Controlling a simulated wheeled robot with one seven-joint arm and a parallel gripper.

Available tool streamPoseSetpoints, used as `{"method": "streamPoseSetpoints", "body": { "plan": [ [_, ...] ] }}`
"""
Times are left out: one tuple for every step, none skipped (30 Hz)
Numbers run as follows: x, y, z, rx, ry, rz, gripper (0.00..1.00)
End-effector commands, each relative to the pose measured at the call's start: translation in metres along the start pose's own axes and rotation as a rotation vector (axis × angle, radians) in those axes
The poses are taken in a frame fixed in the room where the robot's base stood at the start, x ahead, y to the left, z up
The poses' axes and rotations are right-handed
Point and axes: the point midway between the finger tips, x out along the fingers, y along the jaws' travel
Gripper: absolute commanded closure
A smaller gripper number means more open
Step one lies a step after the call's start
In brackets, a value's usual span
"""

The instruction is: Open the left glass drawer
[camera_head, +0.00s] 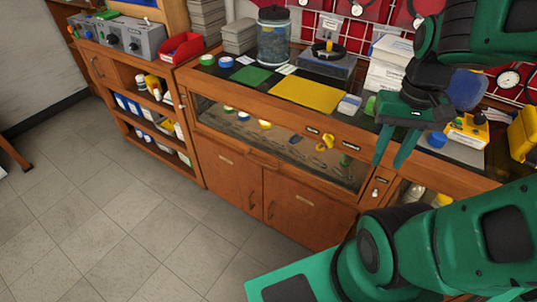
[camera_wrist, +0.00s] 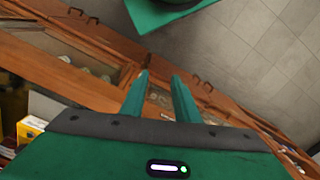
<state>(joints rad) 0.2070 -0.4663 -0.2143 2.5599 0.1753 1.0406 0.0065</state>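The left glass drawer (camera_head: 222,116) is a long wooden-framed glass front below the bench top in the head view. It looks closed, with a wooden handle (camera_head: 262,158) at the middle of its lower edge. Rolls of tape and small tools show behind the glass. My gripper (camera_head: 388,164) is in front of the bench, near the right end of this drawer and apart from its handle. Its two green fingers point down, with a gap and nothing between them. In the wrist view my gripper (camera_wrist: 160,76) also shows parted fingers, with wooden cabinet fronts beyond.
Cabinet doors (camera_head: 230,185) stand below the drawer. A second glazed section (camera_head: 415,192) to the right is partly hidden by my arm. The bench top holds a yellow mat (camera_head: 308,93), a jar (camera_head: 273,38) and boxes. Open shelves (camera_head: 150,105) stand left. The tiled floor (camera_head: 120,220) is clear.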

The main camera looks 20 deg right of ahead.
Motion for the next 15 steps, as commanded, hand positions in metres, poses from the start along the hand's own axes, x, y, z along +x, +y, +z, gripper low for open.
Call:
{"method": "streamPoseSetpoints", "body": {
  "plan": [
    [0.000,0.000,0.000,-0.001,0.000,0.000,0.72],
    [0.000,0.000,0.000,-0.001,0.000,0.000,0.72],
    [0.000,0.000,0.000,-0.001,0.000,0.000,0.72],
    [0.000,0.000,0.000,-0.001,0.000,0.000,0.72],
    [0.000,0.000,0.000,-0.001,0.000,0.000,0.72],
    [0.000,0.000,0.000,-0.001,0.000,0.000,0.72],
    [0.000,0.000,0.000,-0.001,0.000,0.000,0.72],
    [0.000,0.000,0.000,-0.001,0.000,0.000,0.72],
    [0.000,0.000,0.000,-0.002,0.000,0.000,0.72],
    [-0.003,0.003,0.006,-0.006,0.008,-0.004,0.72],
    [-0.004,0.004,0.007,-0.011,0.014,-0.004,0.72],
    [-0.004,0.001,0.004,-0.022,0.018,-0.001,0.72],
    [-0.004,-0.002,0.000,-0.033,0.021,0.003,0.72],
    [-0.003,-0.006,-0.006,-0.049,0.027,0.008,0.72],
    [-0.002,-0.009,-0.018,-0.073,0.035,0.017,0.72]
  ]
}}
